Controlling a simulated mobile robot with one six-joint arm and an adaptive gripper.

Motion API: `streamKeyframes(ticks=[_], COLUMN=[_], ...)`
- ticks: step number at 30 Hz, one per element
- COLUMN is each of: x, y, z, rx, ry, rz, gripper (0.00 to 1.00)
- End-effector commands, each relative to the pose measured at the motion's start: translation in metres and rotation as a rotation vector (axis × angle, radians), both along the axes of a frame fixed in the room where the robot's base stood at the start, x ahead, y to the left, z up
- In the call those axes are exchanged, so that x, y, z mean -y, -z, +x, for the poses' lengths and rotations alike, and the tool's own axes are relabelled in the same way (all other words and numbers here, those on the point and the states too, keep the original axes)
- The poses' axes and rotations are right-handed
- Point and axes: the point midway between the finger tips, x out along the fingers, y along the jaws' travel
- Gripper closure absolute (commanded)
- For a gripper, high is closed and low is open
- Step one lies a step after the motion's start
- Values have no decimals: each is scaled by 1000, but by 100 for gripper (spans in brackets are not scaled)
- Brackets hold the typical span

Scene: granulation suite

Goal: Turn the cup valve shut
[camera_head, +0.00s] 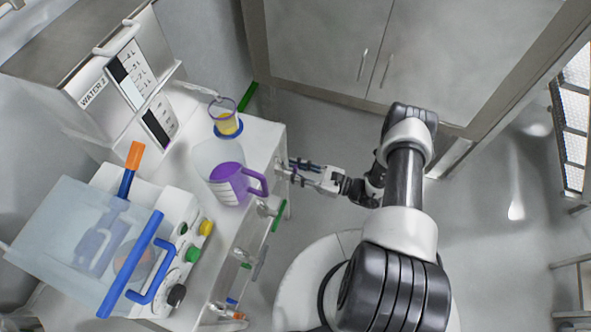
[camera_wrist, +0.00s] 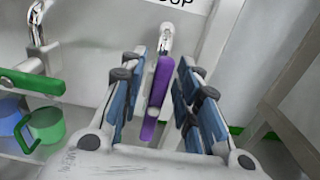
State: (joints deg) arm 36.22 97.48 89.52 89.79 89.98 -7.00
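The cup valve (camera_wrist: 158,88) is in the wrist view, a purple lever hanging from a chrome spout or stem (camera_wrist: 166,40) on a pale panel, under a partly cut-off label ending in "UP". My gripper (camera_wrist: 160,72) is open, with one blue-padded finger on each side of the purple lever. A gap shows on both sides, wider on the right near the lower end. In the head view my gripper (camera_head: 296,170) is at the side of the white bench; the purple lever cannot be made out there.
A green-handled valve (camera_wrist: 32,82) is left of my gripper, above a green cup (camera_wrist: 46,125) and a blue cup (camera_wrist: 10,116). A purple jug (camera_head: 226,184) and a yellow-filled vessel (camera_head: 227,126) stand on the bench (camera_head: 262,145). Open floor (camera_head: 480,220) lies to the right.

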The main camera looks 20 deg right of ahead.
Motion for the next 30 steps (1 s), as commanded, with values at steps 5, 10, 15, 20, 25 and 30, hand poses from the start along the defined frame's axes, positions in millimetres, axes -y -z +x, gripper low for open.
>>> streamKeyframes(ticks=[5,10,15,20,25,30], x=[0,0,0,0,1,1], y=[0,0,0,0,0,0], z=[0,0,0,0,1,1], rx=[0,0,0,-3,-22,-35], ry=[0,0,0,0,0,0], rz=[0,0,0,2,16,24], gripper=[85,96,100,100,100,100])
